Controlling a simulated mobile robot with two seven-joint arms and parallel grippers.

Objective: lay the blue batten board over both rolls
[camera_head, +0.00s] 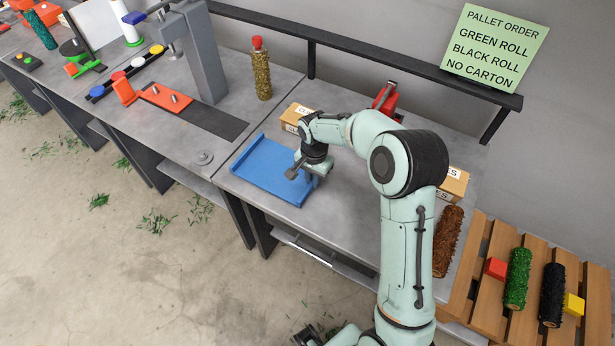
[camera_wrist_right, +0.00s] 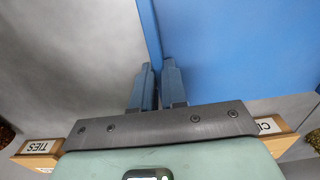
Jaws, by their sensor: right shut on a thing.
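The blue batten board (camera_head: 270,168) lies flat on the grey workbench, with raised strips along its edges. My right gripper (camera_head: 308,180) is at the board's right end, shut on its raised edge. In the right wrist view the board (camera_wrist_right: 235,50) fills the right side, and its edge runs down between the right gripper's fingers (camera_wrist_right: 157,72). The green roll (camera_head: 517,279) and the black roll (camera_head: 552,295) lie side by side on the wooden pallet (camera_head: 482,262) at the lower right. A dark part, apparently my left gripper (camera_head: 306,336), shows at the bottom edge; its jaws are unclear.
A red block (camera_head: 495,268) and a yellow block (camera_head: 574,304) flank the rolls. A brown roll (camera_head: 448,240) lies at the bench's right end. Cartons (camera_head: 295,116) and a red tool (camera_head: 386,98) stand behind my right arm. A sign (camera_head: 495,47) hangs on the wall.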

